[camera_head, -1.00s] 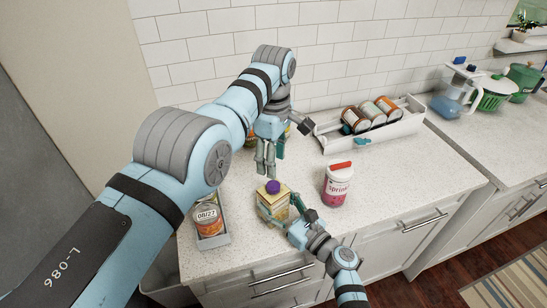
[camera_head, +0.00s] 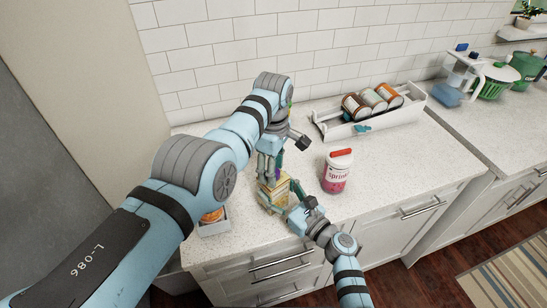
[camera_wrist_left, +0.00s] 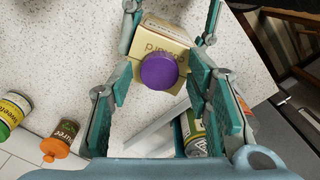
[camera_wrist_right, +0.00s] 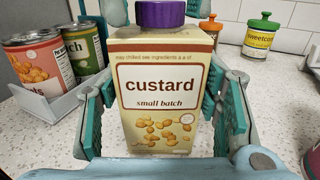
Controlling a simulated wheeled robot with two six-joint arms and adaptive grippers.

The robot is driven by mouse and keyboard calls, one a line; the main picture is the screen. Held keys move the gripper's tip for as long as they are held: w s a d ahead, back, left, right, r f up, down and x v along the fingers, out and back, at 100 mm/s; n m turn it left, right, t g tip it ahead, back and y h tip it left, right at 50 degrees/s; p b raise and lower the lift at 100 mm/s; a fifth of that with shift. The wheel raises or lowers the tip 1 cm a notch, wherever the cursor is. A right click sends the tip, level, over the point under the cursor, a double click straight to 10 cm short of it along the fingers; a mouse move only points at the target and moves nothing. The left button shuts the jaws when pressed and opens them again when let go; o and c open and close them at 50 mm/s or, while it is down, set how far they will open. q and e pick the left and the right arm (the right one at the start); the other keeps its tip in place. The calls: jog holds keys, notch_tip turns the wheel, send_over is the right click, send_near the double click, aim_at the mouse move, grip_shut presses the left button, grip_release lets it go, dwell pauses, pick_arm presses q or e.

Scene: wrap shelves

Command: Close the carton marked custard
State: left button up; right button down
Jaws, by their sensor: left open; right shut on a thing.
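The custard carton (camera_head: 272,194) is a cream box standing upright on the worktop. Its front label shows in the right wrist view (camera_wrist_right: 160,95). A purple cap (camera_wrist_left: 159,72) sits at its top and also shows in the right wrist view (camera_wrist_right: 160,14); I cannot tell how tightly it sits. My right gripper (camera_wrist_right: 160,110) is shut on the carton, with fingers on both sides. My left gripper (camera_head: 271,176) is open and points down just above the carton, its fingers on either side of the cap. In the head view the fingers hide most of the cap.
A pink sprinkles jar (camera_head: 336,172) stands right of the carton. A grey tray (camera_head: 214,228) with cans is at its left. A white rack (camera_head: 392,118) with several jars lies behind. Jars with orange (camera_wrist_right: 211,23) and green (camera_wrist_right: 264,20) lids stand near the wall.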

pick_arm(q)
jog(key=shift+f, duration=0.1)
grip_shut()
jog(key=m, duration=0.6)
jog(key=shift+m, duration=0.3)
jog(key=m, duration=1.7)
jog(key=shift+o, duration=0.4)
grip_release()
